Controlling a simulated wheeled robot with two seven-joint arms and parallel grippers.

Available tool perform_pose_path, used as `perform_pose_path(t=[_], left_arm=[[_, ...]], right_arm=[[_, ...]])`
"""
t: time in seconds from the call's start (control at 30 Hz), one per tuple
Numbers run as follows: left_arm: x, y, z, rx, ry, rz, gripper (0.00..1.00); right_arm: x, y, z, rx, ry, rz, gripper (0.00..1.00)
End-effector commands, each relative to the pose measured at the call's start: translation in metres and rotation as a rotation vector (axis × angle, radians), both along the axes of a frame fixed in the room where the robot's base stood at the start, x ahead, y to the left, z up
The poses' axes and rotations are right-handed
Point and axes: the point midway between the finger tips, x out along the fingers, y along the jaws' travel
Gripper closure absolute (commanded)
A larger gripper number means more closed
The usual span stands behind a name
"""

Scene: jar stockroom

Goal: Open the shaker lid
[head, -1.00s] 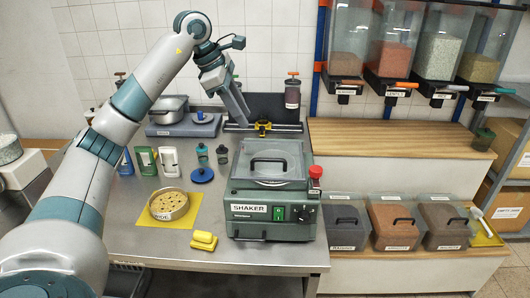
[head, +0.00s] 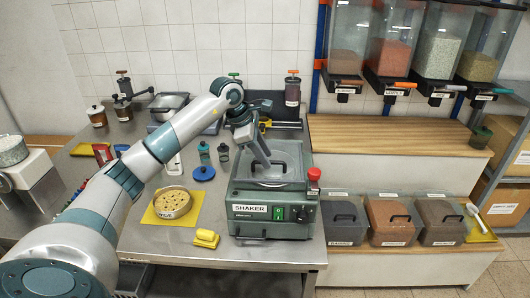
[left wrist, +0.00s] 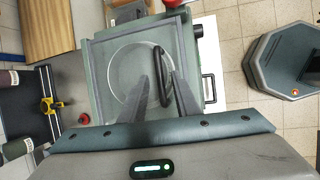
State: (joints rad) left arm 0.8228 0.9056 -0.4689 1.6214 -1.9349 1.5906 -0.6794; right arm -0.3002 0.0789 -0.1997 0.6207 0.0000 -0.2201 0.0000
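The shaker (head: 273,212) is a green-grey box at the front right of the steel table, with a label and a green switch on its front. Its see-through lid (head: 298,182) lies closed on top and also shows in the left wrist view (left wrist: 105,55). The dark lid handle (left wrist: 161,62) is a curved bar. My left gripper (head: 264,160) is over the lid, pointing down at the handle. In the left wrist view it is open (left wrist: 164,78), with the handle showing between its fingertips. I cannot tell whether they touch it. My right gripper is not in view.
A red knob (head: 314,174) stands at the shaker's right corner. A yellow sponge (head: 206,239) and a round sieve on a yellow mat (head: 192,229) lie to the left. A blue disc (head: 203,173) and small bottles stand behind. Lidded bins (head: 390,220) are at right.

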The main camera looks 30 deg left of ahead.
Motion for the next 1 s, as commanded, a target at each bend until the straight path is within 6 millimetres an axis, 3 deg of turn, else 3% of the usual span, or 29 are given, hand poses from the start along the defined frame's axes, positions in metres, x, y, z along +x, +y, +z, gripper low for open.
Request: perform_pose_path(t=[0.4,0.53,1.0], left_arm=[[0.002,-0.0014,-0.0066,0.001,0.001,0.0,0.71],[0.0021,-0.0014,-0.0064,0.001,0.001,0.0,1.0],[0.0046,0.0002,0.0015,0.001,-0.002,0.001,1.0]], right_arm=[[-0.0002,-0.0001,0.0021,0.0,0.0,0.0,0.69],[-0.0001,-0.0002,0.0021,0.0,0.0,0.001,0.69],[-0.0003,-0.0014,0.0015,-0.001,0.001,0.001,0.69]])
